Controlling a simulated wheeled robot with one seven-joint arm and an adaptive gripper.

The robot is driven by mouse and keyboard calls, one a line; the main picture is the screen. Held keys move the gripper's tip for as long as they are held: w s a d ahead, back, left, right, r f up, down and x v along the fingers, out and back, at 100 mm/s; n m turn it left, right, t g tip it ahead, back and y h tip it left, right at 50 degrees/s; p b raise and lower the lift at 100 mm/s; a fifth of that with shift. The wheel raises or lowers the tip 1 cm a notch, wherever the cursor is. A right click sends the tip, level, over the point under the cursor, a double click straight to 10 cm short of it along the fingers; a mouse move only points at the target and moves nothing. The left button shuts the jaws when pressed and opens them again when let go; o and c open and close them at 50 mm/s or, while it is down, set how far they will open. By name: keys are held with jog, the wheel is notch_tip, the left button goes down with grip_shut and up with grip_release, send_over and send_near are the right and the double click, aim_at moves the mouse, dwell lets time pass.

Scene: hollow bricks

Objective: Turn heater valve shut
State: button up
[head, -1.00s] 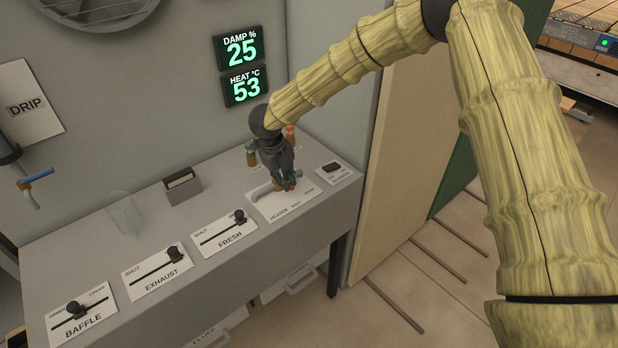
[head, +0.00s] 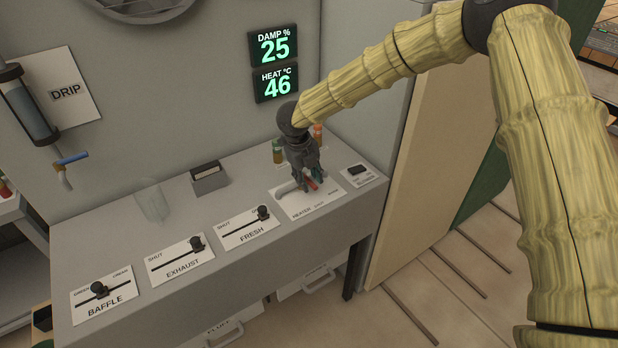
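The heater plate (head: 300,209) is a white labelled panel at the right part of the grey console. The heat display (head: 275,84) on the wall reads 46, and the damp display (head: 273,47) reads 25.
Baffle (head: 103,290), exhaust (head: 180,259) and fresh (head: 248,229) sliders line the console left of the heater plate. A clear glass (head: 152,202) and a grey box (head: 208,178) stand behind them. Small bottles (head: 278,152) stand behind my gripper. A black switch (head: 359,170) is to the right.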

jog(key=shift+r, duration=0.1)
notch_tip(320, 180, up, 12)
jog(key=s+a, duration=0.1)
jog(key=a, duration=0.1)
jog(key=shift+s+f, duration=0.15)
jog(key=shift+f, duration=0.05)
dwell(0.6)
